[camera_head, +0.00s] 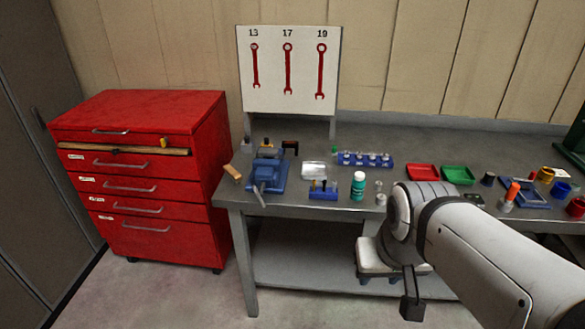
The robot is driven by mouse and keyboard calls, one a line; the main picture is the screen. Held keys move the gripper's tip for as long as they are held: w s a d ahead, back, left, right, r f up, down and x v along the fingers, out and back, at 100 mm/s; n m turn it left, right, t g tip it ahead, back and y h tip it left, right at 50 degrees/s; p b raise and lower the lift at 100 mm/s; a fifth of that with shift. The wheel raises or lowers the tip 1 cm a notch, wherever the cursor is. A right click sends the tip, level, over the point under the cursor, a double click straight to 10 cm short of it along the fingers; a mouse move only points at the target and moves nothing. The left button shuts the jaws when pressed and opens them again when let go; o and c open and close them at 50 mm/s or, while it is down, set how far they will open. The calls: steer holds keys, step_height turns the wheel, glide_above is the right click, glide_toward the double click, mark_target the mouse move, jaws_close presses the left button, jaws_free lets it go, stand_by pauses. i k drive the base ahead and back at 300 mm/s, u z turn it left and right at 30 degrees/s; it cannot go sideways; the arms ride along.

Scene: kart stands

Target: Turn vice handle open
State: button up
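A blue bench vice (267,176) stands near the left front corner of the grey workbench. A thin grey bar, apparently the vice handle (259,196), hangs at its front and points down past the bench edge. Whether the jaws are apart is too small to tell. My white arm comes in from the lower right and bends in front of the bench, well to the right of the vice. A dark narrow part at the arm's end, seemingly my gripper (411,304), hangs below bench height. Its fingers cannot be made out, and nothing is seen in it.
A red drawer cabinet (150,170) stands left of the workbench (290,211). A wooden block (232,172), a blue bit holder (323,191) and a green-blue bottle (358,186) are near the vice. Red and green trays (458,175) lie farther right. A wrench board (289,70) stands behind.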

mark_target(258, 193)
steer(key=i, duration=1)
steer(key=z, duration=0.05)
